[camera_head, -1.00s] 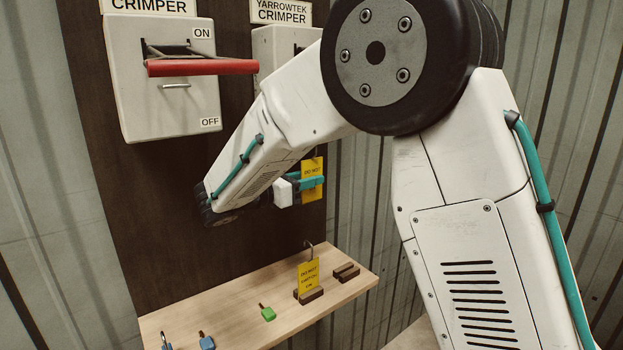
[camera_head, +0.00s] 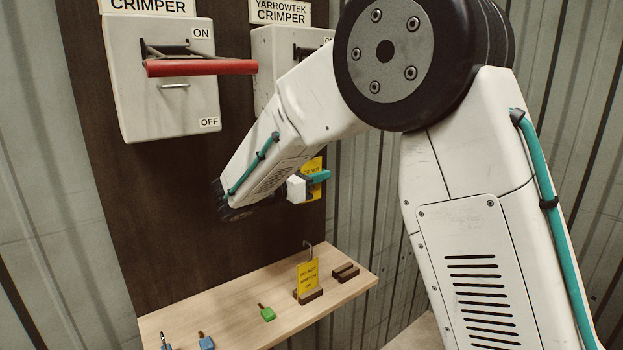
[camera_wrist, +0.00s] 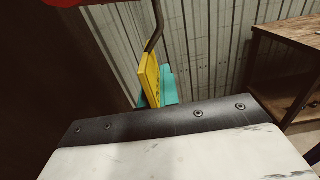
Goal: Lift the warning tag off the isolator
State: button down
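The yellow warning tag (camera_head: 312,163) hangs below the right isolator (camera_head: 273,62), partly hidden by my gripper. In the wrist view the tag (camera_wrist: 150,78) is nearly edge-on, with its dark hook rising from it. My gripper (camera_head: 318,178) has teal fingers at the tag's height. In the wrist view one finger shows on each side of the tag, at its lower part; I cannot tell whether they press on it. The right isolator's handle is mostly hidden by my arm in the head view; a red part (camera_wrist: 65,2) shows at the wrist view's top edge.
The left isolator (camera_head: 165,105) has its red handle up near ON. A wooden table (camera_wrist: 290,55) stands at right.

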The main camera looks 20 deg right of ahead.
jog(key=shift+r, duration=0.15)
jog(key=shift+r, duration=1)
jog(key=s+d, duration=0.2)
jog(key=s, duration=0.6)
jog(key=shift+s+d, duration=0.3)
jog(key=shift+d, duration=0.05)
dwell(1.1)
dwell(0.4)
